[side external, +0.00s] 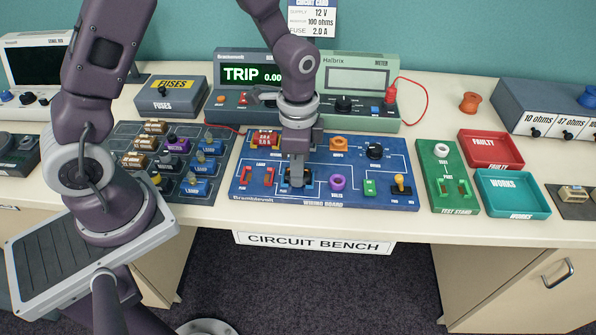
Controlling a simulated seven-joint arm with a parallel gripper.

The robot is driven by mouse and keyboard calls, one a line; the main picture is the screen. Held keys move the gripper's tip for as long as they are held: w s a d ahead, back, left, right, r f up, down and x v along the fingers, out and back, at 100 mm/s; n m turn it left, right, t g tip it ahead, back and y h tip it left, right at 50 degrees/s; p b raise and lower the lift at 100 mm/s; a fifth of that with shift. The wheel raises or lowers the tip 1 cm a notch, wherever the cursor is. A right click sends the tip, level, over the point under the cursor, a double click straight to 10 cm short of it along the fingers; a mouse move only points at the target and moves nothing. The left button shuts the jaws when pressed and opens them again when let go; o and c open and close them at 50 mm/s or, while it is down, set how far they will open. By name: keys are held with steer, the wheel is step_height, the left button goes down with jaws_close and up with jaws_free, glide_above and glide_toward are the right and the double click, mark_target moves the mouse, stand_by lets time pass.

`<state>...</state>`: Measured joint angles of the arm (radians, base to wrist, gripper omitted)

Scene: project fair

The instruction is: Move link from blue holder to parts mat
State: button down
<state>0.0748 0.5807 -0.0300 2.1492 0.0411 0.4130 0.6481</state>
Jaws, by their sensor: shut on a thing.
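My gripper (297,178) points straight down over the front middle of the blue wiring board (320,199). Its fingers are shut on the link, which they hide almost wholly. The blue holder (285,185) shows as a dark-edged shape around the fingertips, low on the board. I cannot tell whether the link is still seated in it. The dark parts mat (125,131) lies left of the board and carries several brown, blue and purple components in rows.
Behind are a display reading TRIP (251,75) and a meter (358,78). Right are a green test stand (446,200), red tray (491,133) and teal tray (513,213).

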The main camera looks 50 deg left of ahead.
step_height(320, 180, up, 13)
stand_by(0.5)
stand_by(0.3)
steer(key=n, duration=0.9)
glide_above(219, 133)
step_height(219, 133, down, 4)
step_height(219, 133, down, 10)
steer(key=shift+s+d+r, duration=0.1)
steer(key=shift+r, duration=0.1)
steer(key=shift+f, duration=0.4)
steer(key=shift+f, duration=0.15)
